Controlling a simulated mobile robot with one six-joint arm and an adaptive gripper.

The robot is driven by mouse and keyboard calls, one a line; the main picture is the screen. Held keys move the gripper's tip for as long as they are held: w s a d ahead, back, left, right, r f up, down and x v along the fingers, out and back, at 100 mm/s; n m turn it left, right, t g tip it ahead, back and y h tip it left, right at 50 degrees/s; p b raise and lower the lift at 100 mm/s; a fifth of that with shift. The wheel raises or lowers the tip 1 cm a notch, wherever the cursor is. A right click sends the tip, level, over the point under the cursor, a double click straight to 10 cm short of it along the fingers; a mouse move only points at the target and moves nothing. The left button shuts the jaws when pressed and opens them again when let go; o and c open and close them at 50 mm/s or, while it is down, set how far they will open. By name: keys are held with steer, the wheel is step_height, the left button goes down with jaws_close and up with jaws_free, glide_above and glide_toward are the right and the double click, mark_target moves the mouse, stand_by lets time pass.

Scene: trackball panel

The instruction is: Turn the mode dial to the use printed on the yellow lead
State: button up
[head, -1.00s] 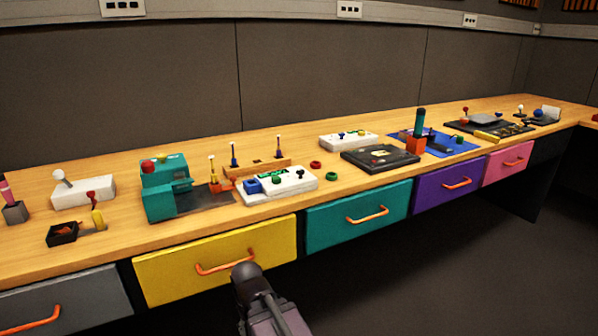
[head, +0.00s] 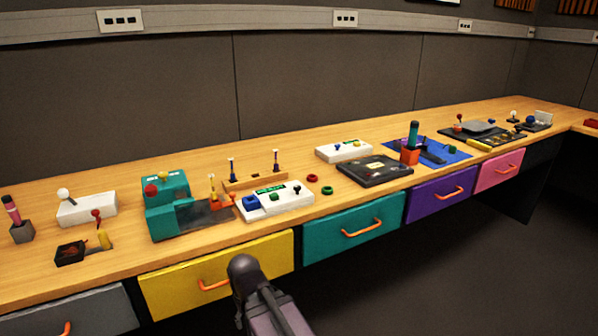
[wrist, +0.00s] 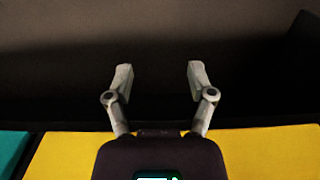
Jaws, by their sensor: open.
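A white panel (head: 300,203) lies on the bench above the gap between the yellow and teal drawers. It carries a green display strip, a blue block and small dark and green knobs. A second white panel (head: 325,155) with small blue and yellow controls lies farther back. I cannot tell which control is the mode dial. The yellow lead and its print cannot be made out. My gripper (wrist: 160,76) is open and empty in the wrist view, above the yellow drawer (wrist: 255,150). In the head view my arm shows at the bottom, in front of the bench.
The bench (head: 110,268) also holds a teal machine (head: 160,212) at left, a black panel (head: 375,172), a blue mat (head: 455,153) and loose red rings (head: 312,178). Drawer handles stick out along the front. The floor at right is clear.

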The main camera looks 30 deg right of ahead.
step_height(320, 180, up, 26)
steer(key=w+f+p, duration=0.1)
steer(key=w+p, duration=0.1)
steer(key=p, duration=2.2)
step_height(320, 180, up, 14)
steer(key=n+t+y+p, duration=0.3)
steer(key=n+p, duration=0.6)
steer(key=p, duration=0.3)
glide_above(298, 187)
steer(key=s+d, duration=0.4)
steer(key=shift+r, duration=0.15)
steer(key=b+x, duration=1.2)
steer(key=x, duration=0.2)
steer(key=shift+r, duration=0.1)
